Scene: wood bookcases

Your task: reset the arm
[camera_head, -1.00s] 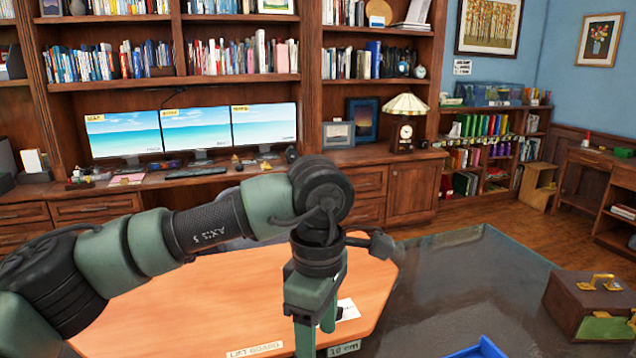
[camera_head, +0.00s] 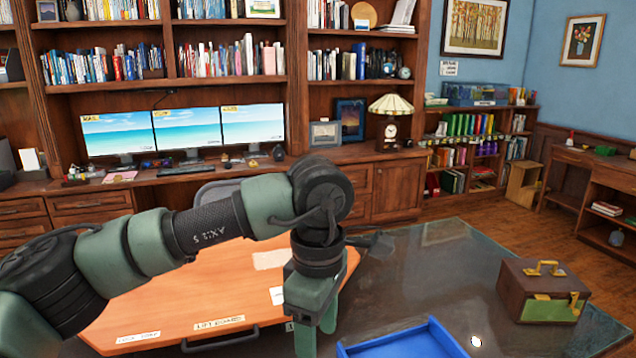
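My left arm (camera_head: 210,225), green and black, comes in from the left and bends down at a black joint near the middle of the head view. My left gripper (camera_head: 316,325) points down at its end, over the right part of an orange-brown board (camera_head: 190,290). The fingers are seen from above and partly cut off or overlapped, so whether they are open or shut is unclear. No held object shows. My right arm and gripper are not in view.
The board, with labels and a black handle (camera_head: 220,340), is on a dark glossy table (camera_head: 450,270). A blue tray (camera_head: 400,343) is right of the gripper. A brown-green case (camera_head: 543,292) stands farther right. Monitors and bookcases (camera_head: 180,130) are behind.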

